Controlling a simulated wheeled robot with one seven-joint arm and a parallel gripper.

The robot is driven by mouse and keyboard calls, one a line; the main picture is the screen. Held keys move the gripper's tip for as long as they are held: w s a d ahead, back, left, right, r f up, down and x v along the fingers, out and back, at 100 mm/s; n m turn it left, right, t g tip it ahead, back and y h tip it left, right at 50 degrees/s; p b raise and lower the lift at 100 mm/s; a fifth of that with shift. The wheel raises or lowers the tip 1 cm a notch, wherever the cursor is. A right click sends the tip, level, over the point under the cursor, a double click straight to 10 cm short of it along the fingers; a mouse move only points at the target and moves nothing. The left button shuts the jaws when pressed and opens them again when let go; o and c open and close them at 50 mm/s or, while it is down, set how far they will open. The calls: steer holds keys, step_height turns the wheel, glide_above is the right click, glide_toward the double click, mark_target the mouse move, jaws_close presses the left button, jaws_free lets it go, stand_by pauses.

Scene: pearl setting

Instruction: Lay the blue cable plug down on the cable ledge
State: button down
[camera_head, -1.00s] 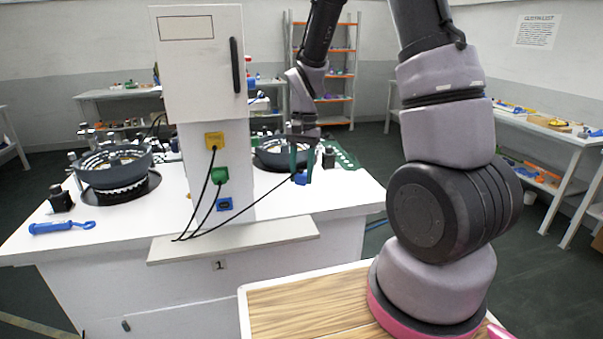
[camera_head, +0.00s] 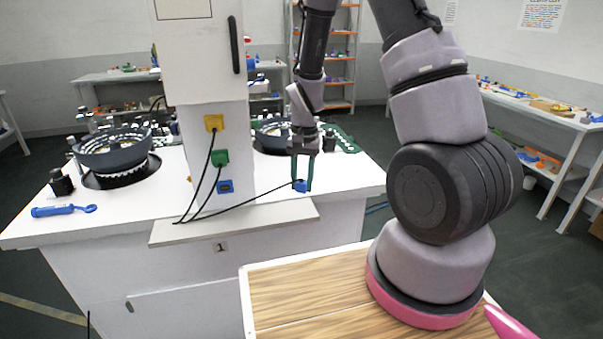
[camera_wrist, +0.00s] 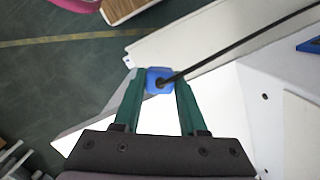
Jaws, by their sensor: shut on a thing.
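The blue cable plug (camera_head: 301,186) is held between the green fingers of my gripper (camera_head: 302,177), to the right of the white cabinet column. In the wrist view the plug (camera_wrist: 158,80) sits between the fingertips of my gripper (camera_wrist: 159,92), with its black cable running off to the upper right. The cable ledge (camera_head: 270,226) is the pale shelf along the front of the workbench, below the column. In the head view the plug appears above and right of the ledge's right part; its exact height is unclear.
Yellow (camera_head: 214,122) and green (camera_head: 221,158) plugs sit on the column with black cables draping to the ledge. A blue socket (camera_head: 225,187) is below them. A blue tool (camera_head: 64,210) and dark bowl feeder (camera_head: 112,152) are on the left of the bench.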

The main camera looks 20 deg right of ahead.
steer(key=shift+f, duration=2.9)
steer(key=shift+f, duration=0.2)
steer(key=shift+c, duration=1.9)
jaws_free()
step_height(320, 180, up, 11)
steer(key=w, duration=0.1)
step_height(320, 180, up, 17)
steer(key=t, duration=0.4)
glide_above(302, 209)
steer(key=s+d, duration=0.2)
steer(key=d, duration=0.1)
steer(key=s+d+r+n+t, duration=0.1)
steer(key=s+r+t, duration=0.1)
steer(key=s+r, duration=0.4)
steer(key=s+d+r+n+t+y, duration=0.1)
steer(key=s+r+t, duration=0.1)
steer(key=s+r, duration=0.4)
steer(key=shift+s+d+r+t, duration=0.35)
steer(key=shift+r+t, duration=0.05)
steer(key=shift+r, duration=0.5)
